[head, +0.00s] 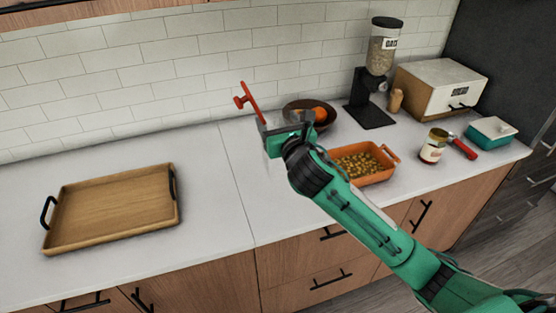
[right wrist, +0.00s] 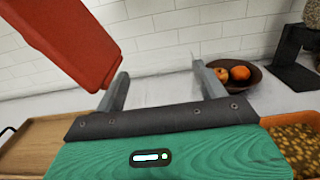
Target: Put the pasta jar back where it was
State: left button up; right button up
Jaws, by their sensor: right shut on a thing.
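My right gripper (head: 287,124) is above the counter near the back wall, left of the orange dish. Its two grey fingers stand well apart in the right wrist view (right wrist: 160,88). A red thing (head: 249,102) with a short side knob is at its left finger, raised off the counter; the right wrist view shows it as a tilted red slab (right wrist: 65,40). I cannot tell what it is part of; between the fingers I see only pale background. A small labelled jar (head: 432,148) stands upright on the counter at right. I cannot tell whether it is the pasta jar. My left gripper is not in view.
A wooden tray (head: 110,246) lies empty at left. An orange dish (head: 370,179) of pasta-like pieces and a fruit bowl (head: 328,123) are near my right arm. An oats dispenser (head: 371,113), white box (head: 428,90) and teal dish (head: 490,133) stand right. Counter between tray and dish is clear.

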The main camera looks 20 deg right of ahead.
notch_tip(320, 180, down, 12)
jog(key=shift+r, duration=0.15)
dwell(0.3)
jog(key=o, duration=1.8)
jog(key=shift+s, duration=0.1)
jog(key=s+b, duration=0.1)
jog(key=s, duration=0.5)
jog(key=s+b, duration=0.1)
jog(key=s, duration=0.5)
jog(key=shift+d, duration=0.2)
